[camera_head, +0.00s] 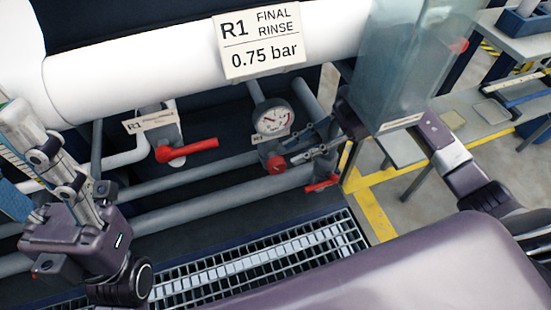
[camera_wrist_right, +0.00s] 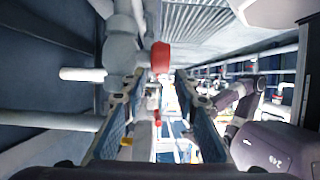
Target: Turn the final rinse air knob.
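The red final rinse air knob (camera_head: 276,163) sits just below a round pressure gauge (camera_head: 272,118), under the R1 FINAL RINSE 0.75 bar sign (camera_head: 260,42). My right gripper (camera_head: 291,147) reaches in from the right with its fingers apart, its tips close to the knob. In the right wrist view the red knob (camera_wrist_right: 160,57) appears ahead, between the two open fingertips. Contact with the knob cannot be made out. My left gripper (camera_head: 30,125) is at the left edge, pointing up and away from the knob; its finger opening is unclear.
A red lever valve (camera_head: 187,149) with an R1 tag is left of the gauge. Another red handle (camera_head: 322,184) lies below and right of the knob. A large white pipe (camera_head: 140,75) runs above, grey pipes behind. A floor grating (camera_head: 250,262) lies below.

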